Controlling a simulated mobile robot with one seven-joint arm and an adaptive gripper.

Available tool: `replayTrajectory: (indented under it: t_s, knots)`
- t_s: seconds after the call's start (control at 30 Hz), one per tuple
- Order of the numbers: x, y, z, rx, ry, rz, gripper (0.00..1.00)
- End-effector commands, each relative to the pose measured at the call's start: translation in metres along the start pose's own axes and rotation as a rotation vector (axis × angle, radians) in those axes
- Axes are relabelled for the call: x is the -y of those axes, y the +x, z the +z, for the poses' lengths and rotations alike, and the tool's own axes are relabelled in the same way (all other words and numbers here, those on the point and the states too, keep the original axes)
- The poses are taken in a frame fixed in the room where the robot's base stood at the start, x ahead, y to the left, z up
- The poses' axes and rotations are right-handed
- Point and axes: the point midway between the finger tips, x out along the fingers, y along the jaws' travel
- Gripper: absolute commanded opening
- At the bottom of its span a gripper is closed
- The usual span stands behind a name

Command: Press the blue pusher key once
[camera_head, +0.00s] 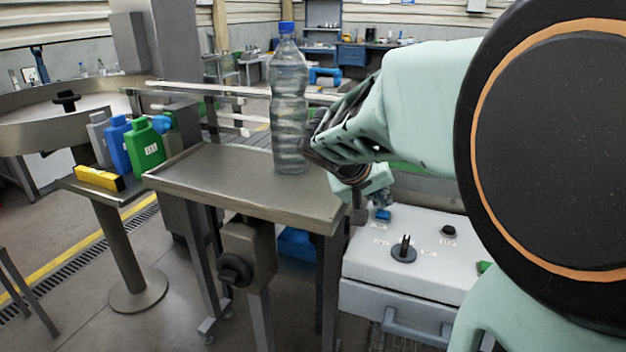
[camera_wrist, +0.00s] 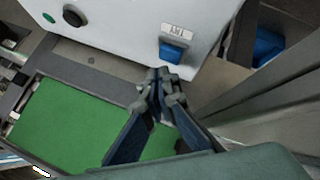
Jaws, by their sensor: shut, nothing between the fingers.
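The blue pusher key (camera_head: 382,215) sits at the far left of the white control panel (camera_head: 375,262) in the head view. In the wrist view the blue key (camera_wrist: 172,52) stands out from the white panel face, with a small label beside it. My gripper (camera_head: 359,215) is shut and empty, pointing down just left of the key in the head view. In the wrist view the closed fingertips (camera_wrist: 158,76) lie just below the key in the picture, close to it. I cannot tell whether they touch it.
The panel also has a black selector knob (camera_head: 404,250), a black button (camera_head: 448,231) and a green button (camera_head: 485,267). A metal table (camera_head: 225,180) with a tall water bottle (camera_head: 288,105) stands to the left. A green surface (camera_wrist: 75,125) lies below the panel in the wrist view.

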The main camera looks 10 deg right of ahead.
Motion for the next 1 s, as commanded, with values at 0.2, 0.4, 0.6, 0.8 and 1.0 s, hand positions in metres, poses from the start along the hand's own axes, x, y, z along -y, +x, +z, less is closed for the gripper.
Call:
replayTrajectory:
  t_s: [0.2, 0.4, 0.6, 0.8, 1.0]
  knots:
    - [-0.002, -0.002, -0.002, -0.001, 0.0, 0.0, 0.0]
    - [-0.011, -0.015, -0.011, -0.001, 0.001, 0.001, 0.0]
    - [-0.021, -0.029, -0.021, -0.001, 0.001, 0.0, 0.0]
    - [-0.026, -0.035, -0.026, 0.0, 0.0, 0.0, 0.0]
    - [-0.025, -0.035, -0.025, 0.0, 0.0, 0.0, 0.0]
